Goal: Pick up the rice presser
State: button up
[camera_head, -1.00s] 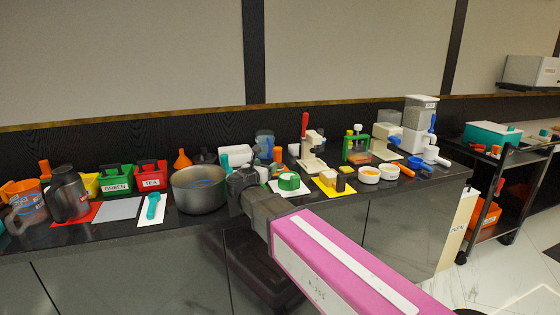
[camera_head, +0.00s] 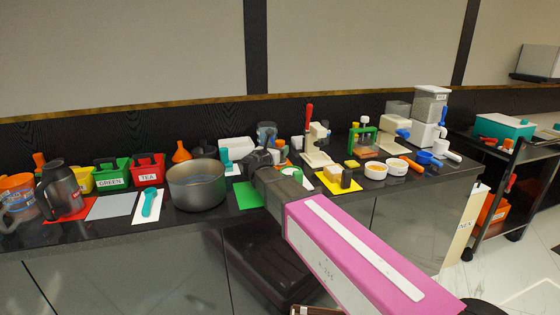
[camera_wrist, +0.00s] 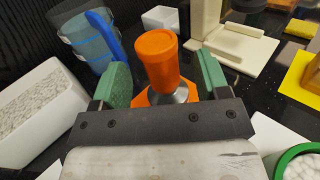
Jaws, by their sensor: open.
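The rice presser appears to be the tool with a thick orange handle (camera_wrist: 158,62) and a grey metal lower part, standing upright on an orange mat in the wrist view. My gripper (camera_wrist: 164,80) is open, with one green finger on each side of the handle. A gap shows on the left side; whether the right finger touches is unclear. The tool's lower end is partly hidden behind my gripper's dark crossbar. In the head view my gripper (camera_head: 262,160) is over the counter's middle and mostly hides the tool.
A white box of rice (camera_wrist: 40,108) lies left of my gripper, and a blue cup (camera_wrist: 88,42) stands behind left. A green-rimmed bowl (camera_wrist: 297,165) is at lower right. A grey pot (camera_head: 197,186) stands left of my arm.

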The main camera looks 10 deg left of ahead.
jog(key=x, duration=0.4)
jog(key=shift+w+d+f, duration=0.1)
jog(key=shift+w+f, duration=0.1)
jog(key=shift+w, duration=0.15)
jog(key=c, duration=1)
jog(key=shift+r, duration=0.15)
